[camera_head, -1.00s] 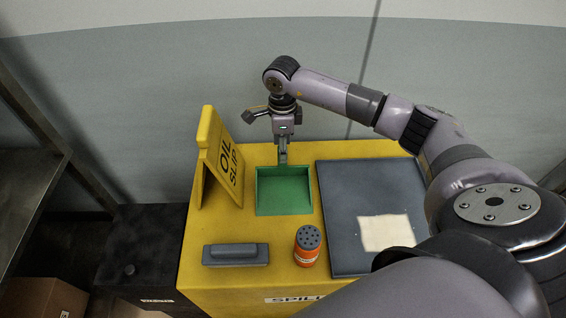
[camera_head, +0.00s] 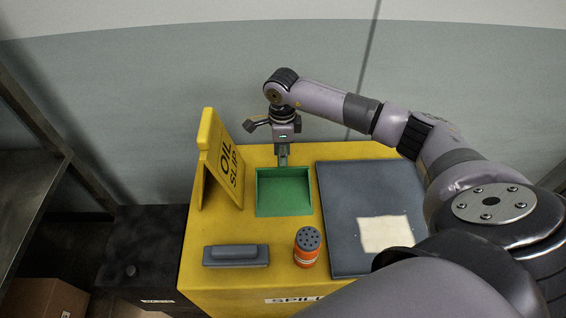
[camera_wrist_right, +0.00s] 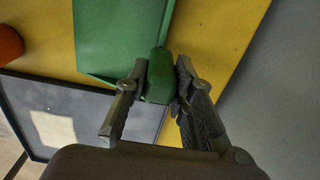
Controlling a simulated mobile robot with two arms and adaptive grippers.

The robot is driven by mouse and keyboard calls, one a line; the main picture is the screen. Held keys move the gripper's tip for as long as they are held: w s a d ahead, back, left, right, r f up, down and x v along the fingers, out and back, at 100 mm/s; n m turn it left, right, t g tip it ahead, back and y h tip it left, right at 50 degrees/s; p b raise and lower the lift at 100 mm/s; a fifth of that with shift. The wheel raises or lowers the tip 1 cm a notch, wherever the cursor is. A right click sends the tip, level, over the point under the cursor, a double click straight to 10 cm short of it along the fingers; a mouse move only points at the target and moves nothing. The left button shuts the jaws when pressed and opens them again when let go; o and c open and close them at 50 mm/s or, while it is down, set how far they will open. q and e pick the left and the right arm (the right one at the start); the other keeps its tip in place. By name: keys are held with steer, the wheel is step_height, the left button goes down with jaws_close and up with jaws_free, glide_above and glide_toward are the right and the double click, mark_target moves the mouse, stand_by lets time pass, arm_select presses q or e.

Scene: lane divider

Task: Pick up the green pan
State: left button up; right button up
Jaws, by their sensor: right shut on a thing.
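The green pan (camera_head: 284,194) lies on the yellow cabinet top, between the yellow sign and the grey mat. Its flat scoop faces the front and its short handle points to the back wall. My right gripper (camera_head: 283,160) comes down from above at the pan's back edge. In the right wrist view the gripper (camera_wrist_right: 160,88) has a finger on each side of the green handle, shut on it. The pan (camera_wrist_right: 120,35) fills the top of that view. The pan appears to rest on the cabinet top; any small gap under it cannot be told. My left gripper is not in view.
A grey block (camera_head: 236,256) and an orange shaker (camera_head: 307,247) are in front. A dark mat (camera_head: 345,205) with a pale cloth (camera_head: 385,234) lies right. The wall is close behind.

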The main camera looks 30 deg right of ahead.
jaws_close()
steer(key=shift+r, duration=0.2)
